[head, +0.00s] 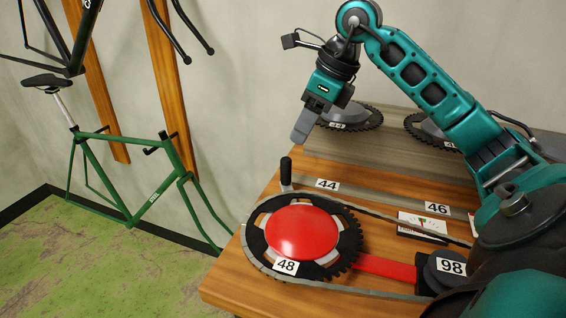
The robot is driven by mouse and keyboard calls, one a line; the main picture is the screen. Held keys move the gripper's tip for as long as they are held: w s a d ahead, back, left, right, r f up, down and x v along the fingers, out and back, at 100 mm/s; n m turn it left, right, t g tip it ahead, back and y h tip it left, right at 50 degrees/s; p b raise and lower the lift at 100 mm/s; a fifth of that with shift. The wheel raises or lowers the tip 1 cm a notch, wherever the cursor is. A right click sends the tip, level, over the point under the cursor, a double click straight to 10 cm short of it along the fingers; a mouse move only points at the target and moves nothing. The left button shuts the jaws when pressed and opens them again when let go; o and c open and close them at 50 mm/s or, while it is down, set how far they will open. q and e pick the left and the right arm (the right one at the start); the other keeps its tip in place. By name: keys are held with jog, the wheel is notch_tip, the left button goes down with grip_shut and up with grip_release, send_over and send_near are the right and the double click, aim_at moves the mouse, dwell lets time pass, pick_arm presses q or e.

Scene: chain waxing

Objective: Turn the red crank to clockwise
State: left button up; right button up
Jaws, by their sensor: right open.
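The red crank shows as a domed red disc (302,232) in the middle of a black toothed chainring (258,245) on the wooden bench, with a label reading 48. A red arm (385,268) runs from it to the right toward a black round part marked 98. A black upright handle (286,172) stands at the chainring's upper left edge. My right gripper (303,127) is open and empty, above and slightly right of the handle, apart from it. It points down. My left gripper is out of view.
A chain (385,217) loops around the chainring across the bench (235,283). Toothed discs (352,116) lie at the back, and a card (422,226) lies on the right. A green bicycle frame (140,180) stands by the wall at left. Floor at lower left is clear.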

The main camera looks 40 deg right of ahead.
aim_at(287, 159)
jog(key=x, duration=1.1)
jog(key=shift+a+f, duration=0.1)
jog(key=shift+f, duration=0.2)
grip_shut()
